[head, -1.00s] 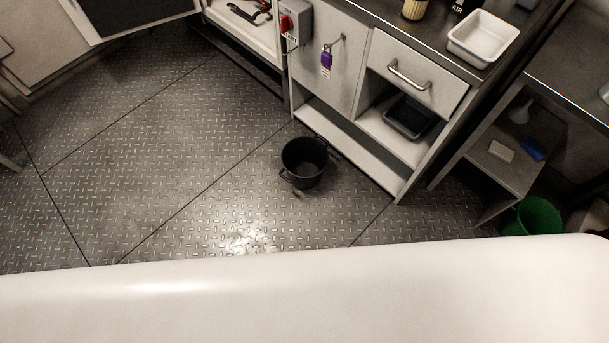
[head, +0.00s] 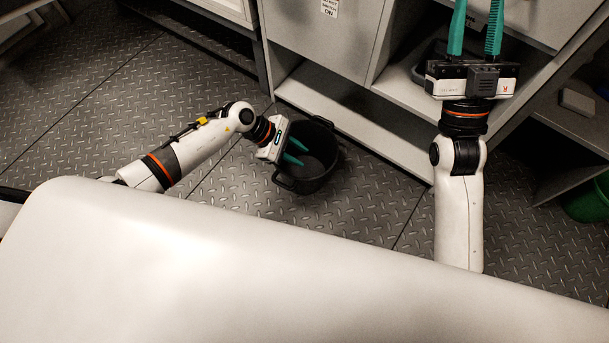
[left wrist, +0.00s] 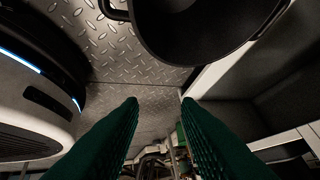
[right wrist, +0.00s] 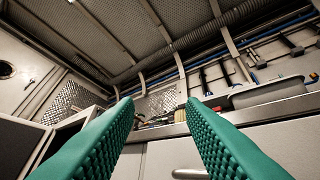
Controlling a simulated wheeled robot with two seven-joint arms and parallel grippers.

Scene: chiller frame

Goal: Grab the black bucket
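The black bucket (head: 312,172) stands upright on the floor in front of the cabinet, with a side handle at its lower left. My left gripper (head: 299,153) is at its left side, with the green fingers reaching over the bucket's opening in the head view. In the left wrist view the bucket (left wrist: 195,30) is at the top, and the two fingers (left wrist: 160,102) are apart with nothing between them. I cannot tell whether they touch the bucket. My right gripper (head: 476,12) is raised in front of the cabinet, its fingers (right wrist: 160,102) apart and empty.
The grey cabinet (head: 355,118) with open shelves stands close behind the bucket. A green bin (head: 590,203) is at the far right. The metal floor (head: 90,125) to the left is clear. My own white body covers the bottom of the head view.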

